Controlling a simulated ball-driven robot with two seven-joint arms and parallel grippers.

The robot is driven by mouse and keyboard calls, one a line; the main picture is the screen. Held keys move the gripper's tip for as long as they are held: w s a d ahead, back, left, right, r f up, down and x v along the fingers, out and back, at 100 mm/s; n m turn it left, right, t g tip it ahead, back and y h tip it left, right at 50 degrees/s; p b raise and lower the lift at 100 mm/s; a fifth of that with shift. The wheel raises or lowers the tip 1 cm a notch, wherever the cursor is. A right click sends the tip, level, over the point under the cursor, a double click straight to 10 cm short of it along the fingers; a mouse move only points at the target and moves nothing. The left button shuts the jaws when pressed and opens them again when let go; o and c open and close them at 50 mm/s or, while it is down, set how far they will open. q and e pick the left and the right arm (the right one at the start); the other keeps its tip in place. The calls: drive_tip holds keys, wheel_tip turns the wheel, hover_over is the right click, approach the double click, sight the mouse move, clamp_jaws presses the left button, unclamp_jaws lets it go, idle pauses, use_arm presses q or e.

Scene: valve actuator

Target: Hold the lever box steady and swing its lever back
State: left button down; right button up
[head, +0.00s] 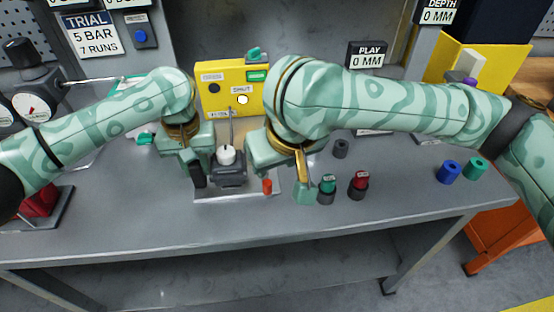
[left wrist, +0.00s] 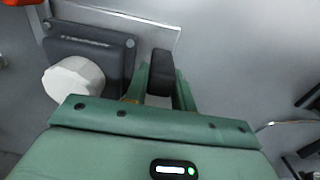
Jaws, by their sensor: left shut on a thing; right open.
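The lever box, a dark grey box (head: 229,172) with a white knob (head: 227,154), stands on a pale plate (head: 235,192) on the bench. In the left wrist view the dark box (left wrist: 92,52) and white knob (left wrist: 73,80) lie left of the fingers. A thin metal rod (head: 232,125) rises above the knob; its lower end is unclear. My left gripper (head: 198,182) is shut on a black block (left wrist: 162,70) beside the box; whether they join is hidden. My right gripper (head: 303,185) is open and empty, right of the plate, apart from the box.
A yellow box (head: 215,100) with a SHUT sign stands behind. A red peg (head: 267,186) stands at the plate's right. Green-topped (head: 327,187) and red-topped (head: 359,184) pieces stand close to my right gripper. Blue (head: 448,172) and green (head: 475,168) cylinders are further right. The bench front is clear.

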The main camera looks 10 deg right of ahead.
use_arm(q)
drive_tip(key=shift+s+f, duration=0.1)
drive_tip(key=shift+f, duration=0.2)
drive_tip(key=c, duration=1.2)
unclamp_jaws()
drive_tip(key=shift+o, duration=0.6)
drive_tip(key=shift+r, duration=0.2)
